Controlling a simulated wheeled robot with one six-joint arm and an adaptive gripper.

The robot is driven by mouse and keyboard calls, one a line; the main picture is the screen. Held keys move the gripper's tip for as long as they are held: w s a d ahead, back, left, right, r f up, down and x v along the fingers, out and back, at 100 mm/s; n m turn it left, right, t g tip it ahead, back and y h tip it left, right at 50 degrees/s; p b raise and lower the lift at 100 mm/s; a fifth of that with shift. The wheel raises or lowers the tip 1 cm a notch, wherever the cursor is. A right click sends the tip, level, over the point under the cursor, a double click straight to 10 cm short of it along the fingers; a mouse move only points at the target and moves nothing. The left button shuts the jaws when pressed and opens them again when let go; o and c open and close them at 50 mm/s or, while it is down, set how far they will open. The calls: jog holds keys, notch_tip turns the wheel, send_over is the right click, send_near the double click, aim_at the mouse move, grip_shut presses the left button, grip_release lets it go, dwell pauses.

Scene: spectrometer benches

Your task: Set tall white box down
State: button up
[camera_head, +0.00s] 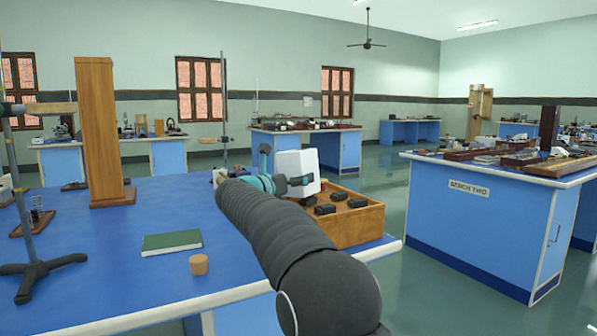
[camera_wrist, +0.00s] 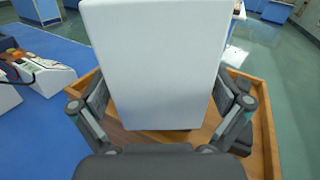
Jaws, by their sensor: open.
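The tall white box (camera_head: 298,172) stands upright at the left end of a wooden tray (camera_head: 355,228) on the blue bench. In the wrist view the white box (camera_wrist: 157,65) fills the middle, between the two fingers, and its lower edge appears to meet the floor of the tray (camera_wrist: 263,140). My gripper (camera_head: 283,183) is open around the box, and in the wrist view my gripper (camera_wrist: 163,95) has one finger on each side of it. Whether a finger touches the box is unclear. The far side of the box is hidden.
Several black blocks (camera_head: 325,209) lie in the tray. A green book (camera_head: 172,242), a cork (camera_head: 199,264), a tall wooden stand (camera_head: 97,130) and a metal retort stand (camera_head: 35,270) are on the same bench. Bench two (camera_head: 480,220) stands to the right across a clear aisle.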

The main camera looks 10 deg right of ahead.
jog(key=shift+x, duration=1.1)
jog(key=shift+r, duration=0.1)
jog(key=c, duration=1.5)
jog(key=shift+r, duration=0.1)
